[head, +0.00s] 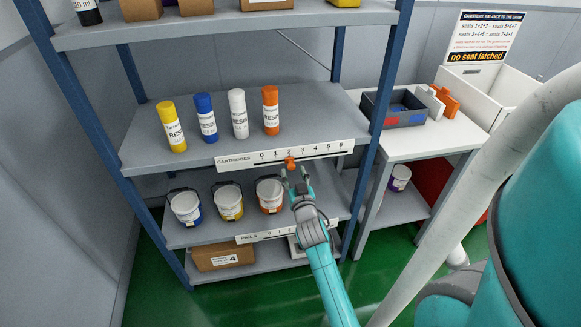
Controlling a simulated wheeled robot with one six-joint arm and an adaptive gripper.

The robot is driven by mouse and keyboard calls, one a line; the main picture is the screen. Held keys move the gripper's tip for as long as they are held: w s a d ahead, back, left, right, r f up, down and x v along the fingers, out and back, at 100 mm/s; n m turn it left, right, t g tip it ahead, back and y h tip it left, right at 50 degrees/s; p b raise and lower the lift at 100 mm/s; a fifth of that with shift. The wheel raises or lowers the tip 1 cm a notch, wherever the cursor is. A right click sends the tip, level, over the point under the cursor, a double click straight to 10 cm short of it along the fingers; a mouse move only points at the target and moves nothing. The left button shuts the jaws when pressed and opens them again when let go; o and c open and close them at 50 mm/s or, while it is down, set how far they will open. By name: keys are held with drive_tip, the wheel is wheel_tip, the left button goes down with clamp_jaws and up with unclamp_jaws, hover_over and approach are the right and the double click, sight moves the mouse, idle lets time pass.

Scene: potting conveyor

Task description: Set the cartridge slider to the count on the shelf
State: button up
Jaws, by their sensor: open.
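The cartridge scale (326,150) is a white strip marked CARTRIDGES, 0 to 6, on the front edge of the middle shelf. Its orange slider knob (290,161) sits at about the 2 mark. On the shelf above it stand upright cartridges: yellow (172,127), blue (206,118), white (238,114) and orange (271,110). My gripper (294,173) is open just below the knob, its fingertips pointing up at it. Whether a fingertip touches the knob I cannot tell.
Below stand pails with blue (185,207), yellow (229,202) and orange (270,196) colouring. The PAILS scale (258,236) is partly hidden by my arm. A box marked 4 (222,255) sits lowest. A side table (432,138) with a grey bin (393,110) stands right.

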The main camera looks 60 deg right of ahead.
sight(292, 168)
drive_tip(key=shift+x, duration=2.05)
clamp_jaws()
